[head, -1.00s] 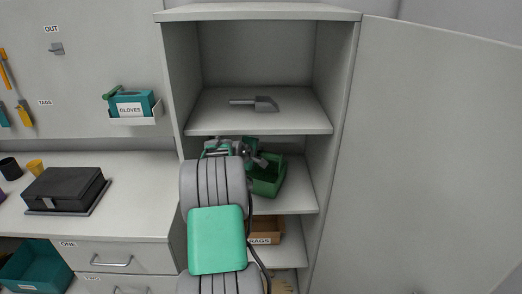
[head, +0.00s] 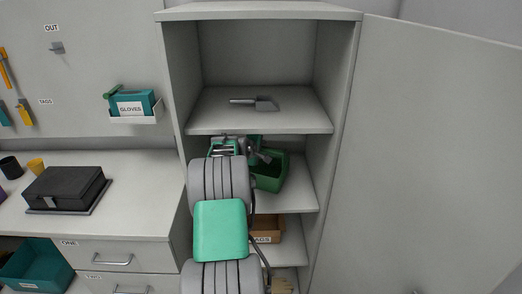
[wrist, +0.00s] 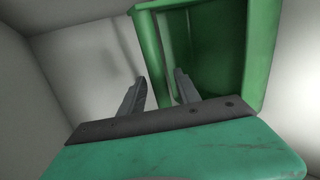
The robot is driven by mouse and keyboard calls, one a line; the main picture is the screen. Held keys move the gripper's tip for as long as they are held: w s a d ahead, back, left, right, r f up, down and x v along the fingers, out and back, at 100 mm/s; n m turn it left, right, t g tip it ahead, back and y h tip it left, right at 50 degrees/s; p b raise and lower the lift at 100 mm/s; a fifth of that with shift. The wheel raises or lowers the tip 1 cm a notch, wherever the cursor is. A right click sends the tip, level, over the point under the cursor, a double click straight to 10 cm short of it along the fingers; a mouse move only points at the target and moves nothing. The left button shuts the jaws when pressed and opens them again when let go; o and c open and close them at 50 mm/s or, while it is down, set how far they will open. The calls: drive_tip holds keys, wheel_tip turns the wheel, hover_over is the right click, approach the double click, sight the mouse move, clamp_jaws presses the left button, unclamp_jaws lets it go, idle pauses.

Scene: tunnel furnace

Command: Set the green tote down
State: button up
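The green tote (head: 271,178) is on the middle level of the open cabinet, below the shelf with the scoop. Its left part is hidden behind my arm in the head view. In the wrist view the tote (wrist: 255,50) opens toward the camera and its left wall runs between the two fingers of my gripper (wrist: 160,82). One finger is outside the wall and one is inside; the gripper appears shut on this wall. The tote looks empty where I see inside. I cannot tell whether its base touches the shelf (head: 300,193).
A grey scoop (head: 262,104) lies on the shelf (head: 300,120) just above. A brown box (head: 267,230) marked as bags sits on the shelf below. Cabinet side walls stand close left and right, and the open door (head: 440,150) is at right. A black case (head: 65,187) is on the counter.

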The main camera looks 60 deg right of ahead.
drive_tip(key=shift+r, duration=0.15)
drive_tip(key=b+v, duration=0.1)
drive_tip(key=v, duration=0.6)
drive_tip(key=shift+a, duration=0.25)
drive_tip(key=shift+r, duration=0.1)
